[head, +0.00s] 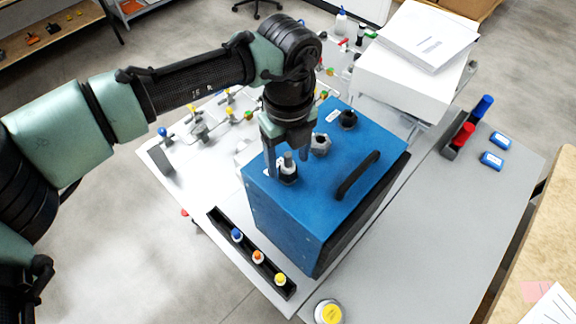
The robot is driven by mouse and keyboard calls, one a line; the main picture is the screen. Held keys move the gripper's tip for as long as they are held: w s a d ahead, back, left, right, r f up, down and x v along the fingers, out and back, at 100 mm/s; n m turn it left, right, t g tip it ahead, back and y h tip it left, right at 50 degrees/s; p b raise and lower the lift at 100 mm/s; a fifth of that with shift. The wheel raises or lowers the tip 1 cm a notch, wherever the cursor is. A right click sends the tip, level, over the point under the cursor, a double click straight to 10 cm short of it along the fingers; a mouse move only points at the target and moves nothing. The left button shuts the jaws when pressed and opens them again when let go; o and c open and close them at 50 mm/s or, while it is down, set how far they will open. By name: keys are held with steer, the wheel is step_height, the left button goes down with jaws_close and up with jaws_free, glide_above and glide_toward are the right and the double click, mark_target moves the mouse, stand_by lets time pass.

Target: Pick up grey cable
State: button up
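I cannot clearly make out a grey cable. A small black fitting with a grey top (288,168) stands upright on the left part of the blue analyser box (331,219). My gripper (287,158) points down over it, with one finger on each side. The fingers look spread, with a gap to the fitting, and I see no firm contact. A grey hexagonal fitting (320,144) and a black round knob (348,120) stand farther back on the box top.
A black handle (358,175) rises from the box top. A black rack (222,222) with several capped bottles lies in front. A white device with papers (425,50) stands behind. Red (462,136) and blue (482,107) cylinders stand at right. The grey table (420,240) is mostly clear at right.

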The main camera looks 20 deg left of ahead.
jaws_close()
step_height(320, 180, up, 10)
steer(key=b, duration=0.3)
step_height(320, 180, up, 7)
steer(key=p, duration=0.6)
steer(key=shift+p, duration=0.4)
stand_by(0.4)
